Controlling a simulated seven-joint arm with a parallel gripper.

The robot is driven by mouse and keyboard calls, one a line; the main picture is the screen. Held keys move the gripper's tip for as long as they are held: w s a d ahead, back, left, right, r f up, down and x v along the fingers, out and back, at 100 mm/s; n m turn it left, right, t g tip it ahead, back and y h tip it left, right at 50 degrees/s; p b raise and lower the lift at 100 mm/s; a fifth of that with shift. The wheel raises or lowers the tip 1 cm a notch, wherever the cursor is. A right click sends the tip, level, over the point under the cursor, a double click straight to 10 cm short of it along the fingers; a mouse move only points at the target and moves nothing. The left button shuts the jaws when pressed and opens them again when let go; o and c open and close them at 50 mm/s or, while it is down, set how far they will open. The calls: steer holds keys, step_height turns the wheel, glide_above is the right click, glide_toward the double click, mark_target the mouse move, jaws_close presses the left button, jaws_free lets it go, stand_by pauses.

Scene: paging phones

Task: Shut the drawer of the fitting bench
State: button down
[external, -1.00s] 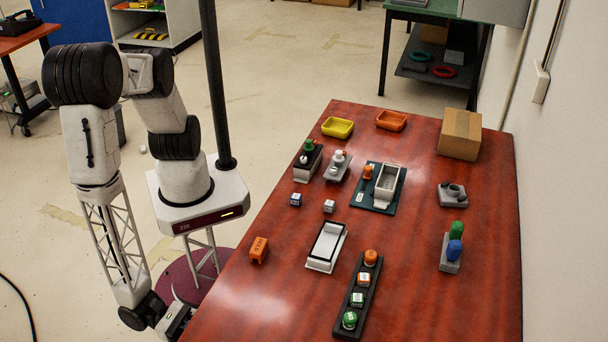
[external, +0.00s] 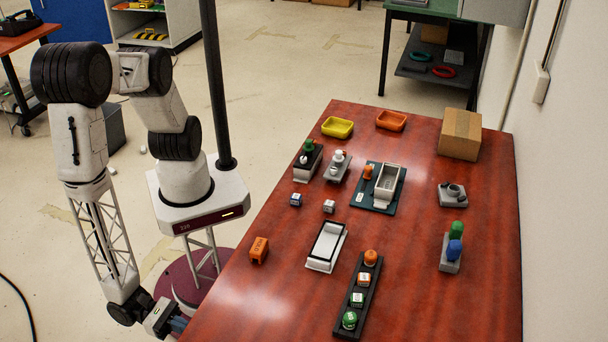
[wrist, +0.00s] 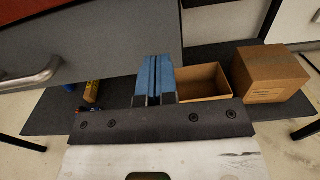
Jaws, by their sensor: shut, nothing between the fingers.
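The fitting bench (external: 430,285) has a red-brown top. In the wrist view a grey drawer front (wrist: 110,50) with a metal bar handle (wrist: 35,76) fills the upper left, below a strip of red top. How far the drawer stands out I cannot tell; the external view does not show it. My gripper (wrist: 155,78) has blue fingertips, shut and empty, in front of the drawer front's lower right part, to the right of the handle. Whether they touch it is unclear. In the external view my gripper (external: 178,323) is low beside the bench's left edge.
Under the bench, a shelf (wrist: 205,128) carries an open cardboard box (wrist: 203,82) and a closed one (wrist: 270,75). Several small items stand on the bench top, including an orange block (external: 259,250) near its left edge. The floor left of the bench is mostly clear.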

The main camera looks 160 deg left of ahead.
steer(key=v, duration=1)
steer(key=shift+s, duration=0.1)
steer(key=shift+r, duration=0.1)
stand_by(0.5)
steer(key=s+a+r+n+g, duration=0.3)
steer(key=a+r+n+g, duration=0.4)
steer(key=r, duration=0.3)
steer(key=s+a+r+n+g, duration=0.4)
steer(key=a+r+n+g, duration=0.25)
steer(key=a+r, duration=0.35)
steer(key=s+a+r+n+t+h, duration=0.3)
steer(key=s+a+r+n+h, duration=0.1)
steer(key=s+r+n+h, duration=0.9)
steer(key=s+r, duration=0.4)
steer(key=r, duration=0.1)
steer(key=shift+s+a, duration=0.2)
steer(key=shift+s, duration=0.15)
